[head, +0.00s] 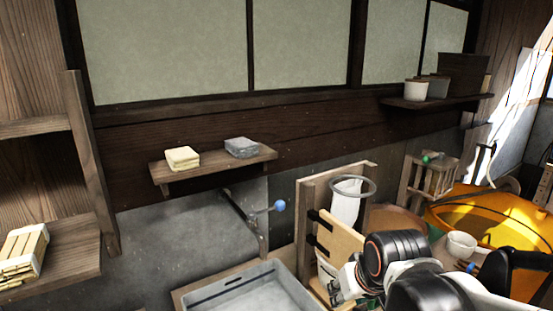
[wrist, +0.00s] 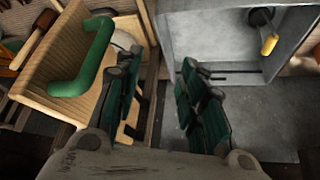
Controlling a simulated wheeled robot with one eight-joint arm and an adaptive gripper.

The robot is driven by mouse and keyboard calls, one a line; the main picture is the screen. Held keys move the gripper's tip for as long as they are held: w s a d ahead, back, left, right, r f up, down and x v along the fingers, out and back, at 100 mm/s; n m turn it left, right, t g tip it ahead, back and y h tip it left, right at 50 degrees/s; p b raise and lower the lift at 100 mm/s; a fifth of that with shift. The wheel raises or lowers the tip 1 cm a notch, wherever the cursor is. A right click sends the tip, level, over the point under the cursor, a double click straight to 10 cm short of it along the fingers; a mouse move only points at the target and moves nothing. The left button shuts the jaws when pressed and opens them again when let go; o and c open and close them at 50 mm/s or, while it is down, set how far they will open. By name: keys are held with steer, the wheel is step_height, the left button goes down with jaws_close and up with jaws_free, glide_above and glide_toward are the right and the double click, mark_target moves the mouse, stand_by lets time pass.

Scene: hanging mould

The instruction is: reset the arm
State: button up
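My gripper (wrist: 160,85) shows in the wrist view with its two dark green-padded fingers spread apart. Nothing is held between them; a grey floor or wall strip shows through the gap. In the head view my black and white arm (head: 398,258) reaches in at the lower right, and its fingers cannot be made out there. A pale wooden board with a green handle (wrist: 88,62) lies left of the fingers in the wrist view, close to the left finger. Whether they touch cannot be told.
A grey basin (head: 250,288) stands left of my arm; it also shows in the wrist view (wrist: 228,45). A wooden board with black clips (head: 340,240) stands beside my arm. An orange tub (head: 500,215) and white cup (head: 461,244) are at right. A wall shelf (head: 215,170) holds two blocks.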

steer(key=s+d+f+m+t+b, duration=0.1)
steer(key=s+d+b, duration=0.3)
steer(key=s, duration=0.7)
steer(key=shift+d+m+h, duration=0.25)
steer(key=shift+m+h, duration=0.05)
steer(key=shift+h, duration=0.1)
steer(key=shift+f, duration=0.1)
